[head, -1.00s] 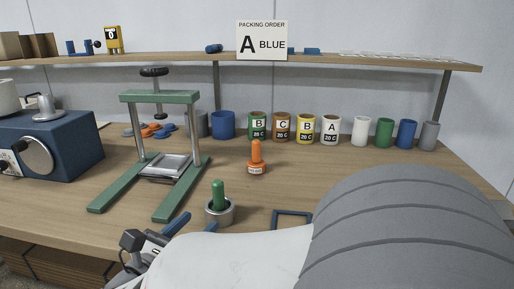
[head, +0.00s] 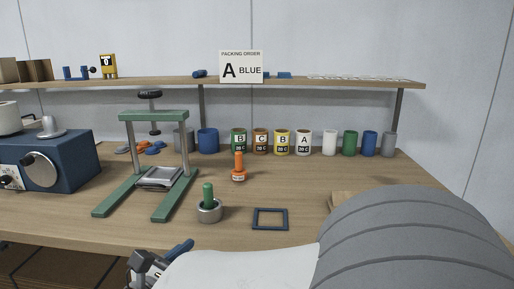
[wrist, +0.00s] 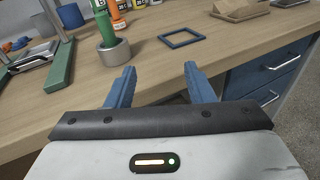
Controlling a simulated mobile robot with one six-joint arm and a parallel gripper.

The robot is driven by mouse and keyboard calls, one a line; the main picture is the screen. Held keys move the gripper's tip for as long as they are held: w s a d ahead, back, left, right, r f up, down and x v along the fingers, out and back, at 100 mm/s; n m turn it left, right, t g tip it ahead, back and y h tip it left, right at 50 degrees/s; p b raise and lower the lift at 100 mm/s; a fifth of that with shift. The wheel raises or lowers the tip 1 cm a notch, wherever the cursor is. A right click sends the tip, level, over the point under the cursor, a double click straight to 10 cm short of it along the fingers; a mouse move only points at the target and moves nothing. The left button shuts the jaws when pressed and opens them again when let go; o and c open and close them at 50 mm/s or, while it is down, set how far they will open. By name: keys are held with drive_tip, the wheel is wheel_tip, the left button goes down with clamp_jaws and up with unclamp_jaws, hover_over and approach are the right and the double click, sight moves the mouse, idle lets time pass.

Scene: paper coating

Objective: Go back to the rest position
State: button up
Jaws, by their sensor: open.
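My gripper shows in the wrist view (wrist: 158,88) with its two blue fingers apart and nothing between them. It is in front of the bench's front edge. In the head view my gripper (head: 162,262) is at the bottom, partly hidden by my own arm. The wooden bench (head: 120,230) lies beyond it. A grey metal ring with a green-handled plunger (head: 208,200) stands on the bench, with a blue square frame (head: 270,226) to its right; neither is touched by my gripper.
A green press (head: 155,117) stands at the left, beside a blue machine (head: 75,155). An orange-handled stamp (head: 239,168) stands mid-bench. Several labelled and coloured cups line the back, including cup A (head: 303,143). A sign reading "A BLUE" (head: 241,67) is on the shelf.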

drive_tip(key=s+d+r+m+g+p, duration=0.1)
drive_tip(key=d+r+m+g+p, duration=0.1)
drive_tip(key=d+m+g+p, duration=0.65)
drive_tip(key=s+d+r+m+g+p, duration=0.1)
drive_tip(key=d+r+m+g+p, duration=0.3)
drive_tip(key=d, duration=0.9)
drive_tip(key=s+d+r+m+y+p, duration=0.5)
drive_tip(key=m+y+p, duration=0.2)
drive_tip(key=m, duration=1)
drive_tip(key=shift+s+r+y+p, duration=0.3)
drive_tip(key=shift+p, duration=0.55)
drive_tip(key=shift+m, duration=0.25)
